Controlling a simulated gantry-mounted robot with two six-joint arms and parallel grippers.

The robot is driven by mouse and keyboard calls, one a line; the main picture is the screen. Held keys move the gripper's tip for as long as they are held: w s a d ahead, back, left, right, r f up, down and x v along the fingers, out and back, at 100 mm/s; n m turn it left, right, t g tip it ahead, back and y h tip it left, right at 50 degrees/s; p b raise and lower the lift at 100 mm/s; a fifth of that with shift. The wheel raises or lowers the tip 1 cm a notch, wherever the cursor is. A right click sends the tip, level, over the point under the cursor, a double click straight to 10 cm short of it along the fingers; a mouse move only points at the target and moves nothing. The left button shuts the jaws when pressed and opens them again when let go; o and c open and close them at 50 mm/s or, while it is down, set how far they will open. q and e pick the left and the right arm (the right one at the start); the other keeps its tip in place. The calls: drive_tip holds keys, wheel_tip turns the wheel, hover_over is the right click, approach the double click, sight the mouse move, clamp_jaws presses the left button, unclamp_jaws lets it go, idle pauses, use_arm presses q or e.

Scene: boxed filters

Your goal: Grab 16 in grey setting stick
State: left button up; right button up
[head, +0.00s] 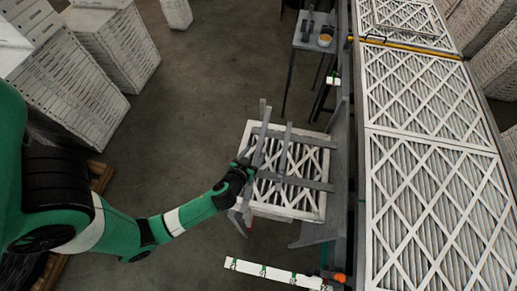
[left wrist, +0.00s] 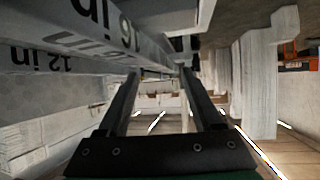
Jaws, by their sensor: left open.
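Grey sticks form a frame around a white pleated filter (head: 312,165) in the head view. Two long sticks, one of them the left stick (head: 264,125), run up the picture and others cross them. My left gripper (head: 243,166) is at the left side of this frame. In the left wrist view its two dark fingers (left wrist: 160,74) are apart, with no stick visible between them. A grey stick with an upside-down "16 in" marking (left wrist: 125,28) passes at the upper left, beside the fingers. A "12 in" marking (left wrist: 40,60) shows farther left. Contact is unclear.
A conveyor with large white filters (head: 430,95) runs along the right. A small grey side table (head: 313,42) stands at the back. White stacks (head: 115,45) stand at the upper left. A white bar (head: 270,272) lies at the lower middle. Open floor lies left of the frame.

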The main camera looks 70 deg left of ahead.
sight(258, 148)
use_arm(q)
drive_tip(key=x, duration=0.3)
drive_tip(key=shift+w+a, duration=0.1)
drive_tip(key=shift+a, duration=0.05)
clamp_jaws()
